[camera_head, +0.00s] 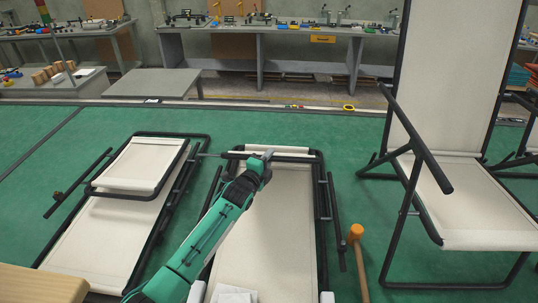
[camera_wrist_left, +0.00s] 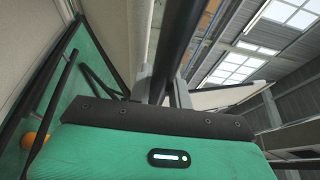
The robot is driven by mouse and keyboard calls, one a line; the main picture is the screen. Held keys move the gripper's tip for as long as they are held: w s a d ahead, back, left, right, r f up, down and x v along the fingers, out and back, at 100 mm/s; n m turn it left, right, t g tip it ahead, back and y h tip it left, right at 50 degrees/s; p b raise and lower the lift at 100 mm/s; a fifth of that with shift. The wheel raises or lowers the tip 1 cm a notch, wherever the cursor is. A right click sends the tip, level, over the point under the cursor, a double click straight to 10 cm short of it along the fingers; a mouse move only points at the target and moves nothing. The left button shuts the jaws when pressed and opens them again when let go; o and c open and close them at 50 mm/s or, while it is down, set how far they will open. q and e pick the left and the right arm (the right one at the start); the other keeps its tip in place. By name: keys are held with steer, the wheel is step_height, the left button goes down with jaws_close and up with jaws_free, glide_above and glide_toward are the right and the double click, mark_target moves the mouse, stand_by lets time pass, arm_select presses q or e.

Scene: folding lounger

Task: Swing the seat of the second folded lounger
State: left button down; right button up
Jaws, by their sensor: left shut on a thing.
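A folded lounger (camera_head: 270,230) with cream fabric and a black tube frame lies in the middle of the head view. My left gripper (camera_head: 264,158) is at its far end, shut on the black tube of its seat (camera_head: 292,159). In the left wrist view the black tube (camera_wrist_left: 180,40) runs between the fingers (camera_wrist_left: 166,90). The seat looks nearly edge-on, a little above the back; its exact tilt is hard to tell. My left forearm hides part of the lounger's left side. Another folded lounger (camera_head: 105,235) lies flat to the left. My right gripper is not in view.
An unfolded lounger (camera_head: 470,205) stands at the right. An orange-headed mallet (camera_head: 356,234) is on the green floor beside the middle lounger. A wooden surface (camera_head: 35,285) is at the near left.

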arm_select(q)
steer(key=s+f+t+b, duration=0.1)
steer(key=s+f+b, duration=0.6)
steer(key=f, duration=0.5)
steer(key=shift+m+t+h+b, duration=0.3)
steer(key=shift+m+h+b, duration=0.1)
steer(key=shift+b, duration=0.6)
steer(key=shift+r, duration=0.1)
